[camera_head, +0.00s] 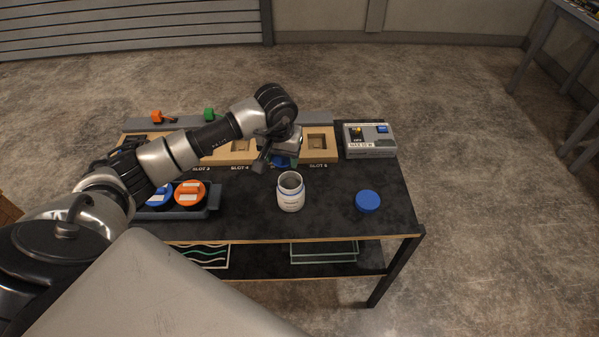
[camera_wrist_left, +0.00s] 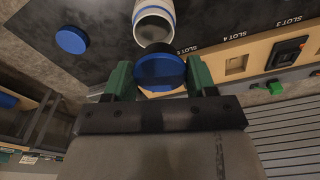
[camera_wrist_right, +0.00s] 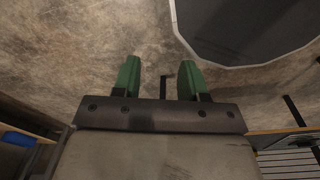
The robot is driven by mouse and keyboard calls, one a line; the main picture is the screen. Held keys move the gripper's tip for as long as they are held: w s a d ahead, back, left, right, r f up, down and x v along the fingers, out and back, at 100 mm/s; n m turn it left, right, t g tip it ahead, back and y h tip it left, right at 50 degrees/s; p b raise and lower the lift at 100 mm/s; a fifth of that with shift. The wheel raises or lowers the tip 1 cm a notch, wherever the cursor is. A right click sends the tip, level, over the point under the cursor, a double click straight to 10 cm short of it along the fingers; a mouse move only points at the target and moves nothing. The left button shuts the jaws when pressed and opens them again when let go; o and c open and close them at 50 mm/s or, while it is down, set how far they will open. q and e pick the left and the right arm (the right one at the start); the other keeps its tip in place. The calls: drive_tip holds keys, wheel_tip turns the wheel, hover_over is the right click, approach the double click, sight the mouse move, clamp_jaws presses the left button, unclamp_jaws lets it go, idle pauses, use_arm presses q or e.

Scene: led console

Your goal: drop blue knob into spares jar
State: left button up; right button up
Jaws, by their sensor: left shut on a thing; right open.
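My left gripper (camera_head: 272,160) is shut on a blue knob (camera_wrist_left: 160,72), held between its green fingers (camera_wrist_left: 160,85). In the head view the knob (camera_head: 284,162) shows partly, under the wrist, just behind the open white spares jar (camera_head: 291,198). The jar stands upright on the dark table, and its open mouth (camera_wrist_left: 153,25) shows just beyond the knob in the left wrist view. The knob appears outside the jar; its height over the table is hard to tell. My right gripper (camera_wrist_right: 160,80) is open and empty in its wrist view, over floor.
A blue lid (camera_head: 368,201) lies right of the jar. A tray (camera_head: 214,199) with blue and orange round parts is at left. The slotted wooden console (camera_head: 325,158) runs along the back, with a grey box (camera_head: 370,140) at its right. Table between jar and lid is clear.

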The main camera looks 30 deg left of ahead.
use_arm(q)
drive_tip(key=shift+w+a+r, duration=0.4)
drive_tip(key=shift+w+r, duration=0.35)
drive_tip(key=shift+r, duration=0.05)
drive_tip(key=shift+w+a+r, duration=0.1)
drive_tip(key=shift+w+a, duration=0.15)
drive_tip(key=shift+w, duration=0.1)
drive_tip(key=shift+f, duration=0.2)
drive_tip(key=shift+s+f, duration=0.1)
drive_tip(key=shift+f, duration=0.25)
wheel_tip(320, 180, down, 3)
drive_tip(key=shift+s+r+b, duration=0.1)
drive_tip(key=shift+s+b, duration=0.05)
drive_tip(key=shift+b, duration=0.65)
drive_tip(key=shift+f+b, duration=0.3)
drive_tip(key=shift+f, duration=0.55)
use_arm(e)
drive_tip(key=shift+w+a+f, duration=0.35)
drive_tip(key=shift+a+f, duration=0.35)
drive_tip(key=shift+a, duration=0.05)
drive_tip(key=shift+d, duration=0.1)
